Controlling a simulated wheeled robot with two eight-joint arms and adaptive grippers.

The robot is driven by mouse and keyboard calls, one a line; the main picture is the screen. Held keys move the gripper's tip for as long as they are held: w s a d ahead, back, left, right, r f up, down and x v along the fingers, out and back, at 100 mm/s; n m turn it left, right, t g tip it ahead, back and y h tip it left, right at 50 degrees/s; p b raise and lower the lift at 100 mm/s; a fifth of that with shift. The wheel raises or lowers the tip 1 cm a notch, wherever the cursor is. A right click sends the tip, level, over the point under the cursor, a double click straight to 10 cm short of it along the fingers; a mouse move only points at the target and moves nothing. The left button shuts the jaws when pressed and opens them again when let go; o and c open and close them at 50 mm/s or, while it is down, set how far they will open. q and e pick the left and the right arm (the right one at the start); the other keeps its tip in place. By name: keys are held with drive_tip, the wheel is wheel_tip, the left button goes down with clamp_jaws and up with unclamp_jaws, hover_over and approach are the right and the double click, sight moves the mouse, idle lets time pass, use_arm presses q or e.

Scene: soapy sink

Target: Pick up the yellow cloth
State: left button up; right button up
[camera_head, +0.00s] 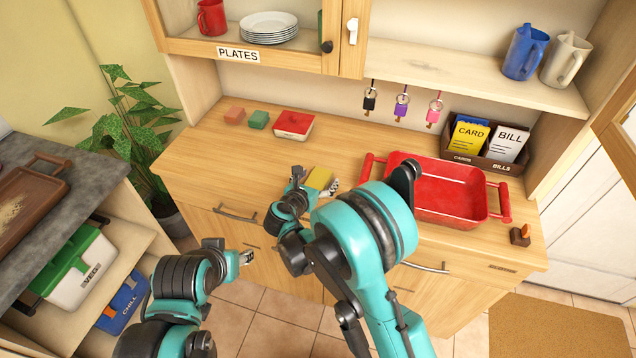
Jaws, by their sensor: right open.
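A small yellow cloth (320,178) lies on the wooden counter, near the front edge and left of the red basin. It looks like a flat, thick square, and part of it is hidden by my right gripper. My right gripper (315,181) is open, with one finger on the left side of the cloth and the other on its right. I cannot tell whether the fingers touch it. My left gripper (231,248) is lower left, in front of the cabinet drawers, away from the cloth. Its fingers look spread, and nothing shows between them.
A red basin (440,210) stands right of the cloth. A card and bill holder (487,163) is at the back right. The counter's left part (225,155) is clear.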

sight(318, 179)
drive_tip(key=c, duration=1.1)
drive_tip(key=shift+c, duration=0.2)
wheel_tip(318, 179, up, 4)
drive_tip(key=shift+r+p, duration=0.15)
drive_tip(key=shift+p, duration=0.85)
drive_tip(key=d+r+p, duration=0.3)
drive_tip(key=d+r, duration=0.3)
drive_tip(key=d, duration=0.5)
drive_tip(key=shift+s+d+r, duration=0.35)
drive_tip(key=shift+s, duration=0.05)
drive_tip(key=o, duration=0.4)
drive_tip(key=c, duration=0.4)
